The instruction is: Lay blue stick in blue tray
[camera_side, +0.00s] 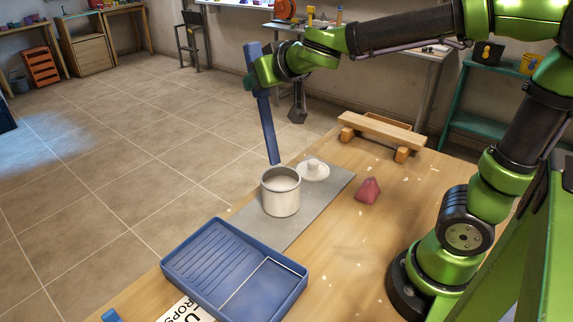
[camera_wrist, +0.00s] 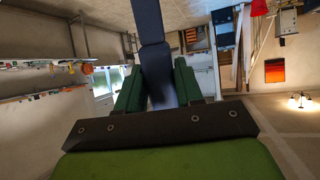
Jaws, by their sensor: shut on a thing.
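The blue stick (camera_side: 267,125) is held up in the air, steep and slightly tilted, its lower end just above and behind the white pot. My gripper (camera_side: 262,72) is shut on it near its upper part. In the wrist view the stick (camera_wrist: 149,25) stands between the two green fingers of my gripper (camera_wrist: 158,88). The blue tray (camera_side: 205,268) lies at the front of the table, with a ribbed slope on its left part and a flat part marked by a pale line. Nothing lies in it.
A white pot (camera_side: 281,197) stands on a grey mat (camera_side: 262,228), with a white lid (camera_side: 313,170) behind it. A red block (camera_side: 368,190) lies to the right. A wooden rack (camera_side: 381,131) stands at the back. A printed sheet (camera_side: 186,311) lies before the tray.

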